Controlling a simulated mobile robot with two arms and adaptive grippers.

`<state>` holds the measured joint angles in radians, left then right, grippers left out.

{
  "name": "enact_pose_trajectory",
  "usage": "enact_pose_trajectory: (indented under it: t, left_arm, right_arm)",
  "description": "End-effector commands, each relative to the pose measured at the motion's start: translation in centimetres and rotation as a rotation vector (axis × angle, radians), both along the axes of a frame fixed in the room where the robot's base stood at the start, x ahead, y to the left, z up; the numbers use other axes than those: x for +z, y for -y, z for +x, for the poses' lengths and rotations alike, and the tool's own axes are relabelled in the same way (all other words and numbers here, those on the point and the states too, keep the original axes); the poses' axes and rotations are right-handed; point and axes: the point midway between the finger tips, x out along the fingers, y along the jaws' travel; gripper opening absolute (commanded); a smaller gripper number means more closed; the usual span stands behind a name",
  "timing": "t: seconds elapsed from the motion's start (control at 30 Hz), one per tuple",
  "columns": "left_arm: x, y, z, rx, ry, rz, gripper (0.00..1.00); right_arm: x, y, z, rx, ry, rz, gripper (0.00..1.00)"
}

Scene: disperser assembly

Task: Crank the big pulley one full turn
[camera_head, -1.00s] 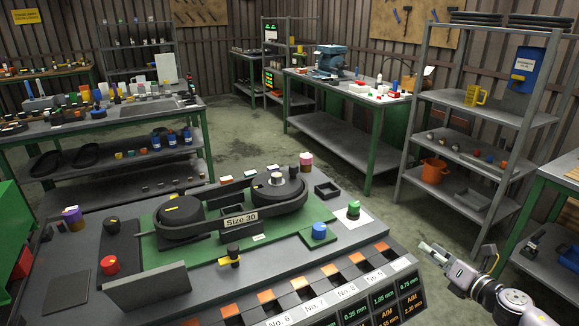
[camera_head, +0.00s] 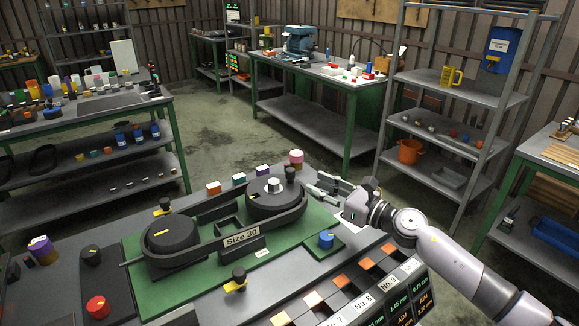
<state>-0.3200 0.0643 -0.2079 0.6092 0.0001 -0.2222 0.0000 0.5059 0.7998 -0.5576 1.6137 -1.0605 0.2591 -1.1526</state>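The big pulley (camera_head: 270,203) is the wider, right-hand one of two dark pulleys with a belt around them on a green plate. It has a silver hub in the middle and a small dark upright knob (camera_head: 291,175) near its far right rim. My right gripper (camera_head: 318,185) is just right of this pulley, its fingers pointing left. The fingers look apart, with nothing seen between them. They appear clear of the knob. The smaller pulley (camera_head: 172,242) is at the left, with a yellow mark on top. My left gripper is out of view.
A "Size 30" label (camera_head: 241,237) stands by the belt. A blue knob (camera_head: 326,240) and a black-and-yellow knob (camera_head: 238,281) are near the plate's front edge. A red button (camera_head: 97,306) is at the left. Small coloured blocks and a pink-topped piece (camera_head: 296,158) stand behind the pulleys.

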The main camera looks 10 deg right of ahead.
Motion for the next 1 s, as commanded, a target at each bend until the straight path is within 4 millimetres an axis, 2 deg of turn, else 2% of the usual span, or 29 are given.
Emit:
enact_pose_trajectory:
  t: [0.03,0.2,0.3,0.43,0.6,0.9,1.0]
  left_arm:
    - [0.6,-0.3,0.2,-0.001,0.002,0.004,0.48]
    - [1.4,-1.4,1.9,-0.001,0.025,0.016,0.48]
    - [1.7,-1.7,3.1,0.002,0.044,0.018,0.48]
    - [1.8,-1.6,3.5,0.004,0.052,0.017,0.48]
    - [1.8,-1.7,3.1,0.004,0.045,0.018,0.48]
    - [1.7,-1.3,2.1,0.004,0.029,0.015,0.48]
    - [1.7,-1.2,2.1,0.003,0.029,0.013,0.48]
  right_arm:
    - [0.5,-0.8,1.0,0.001,0.002,0.003,0.29]
    - [0.3,-3.1,3.9,0.001,0.000,0.003,0.29]
    - [0.2,-4.2,5.4,0.000,0.000,0.001,0.29]
    - [0.0,-5.3,6.9,0.000,-0.001,0.001,0.29]
    - [-0.1,-6.0,7.8,0.000,-0.001,0.000,0.29]
    - [-0.1,-6.1,8.0,0.000,-0.001,-0.001,0.29]
    - [-0.1,-6.1,8.0,0.000,-0.001,-0.001,0.23]
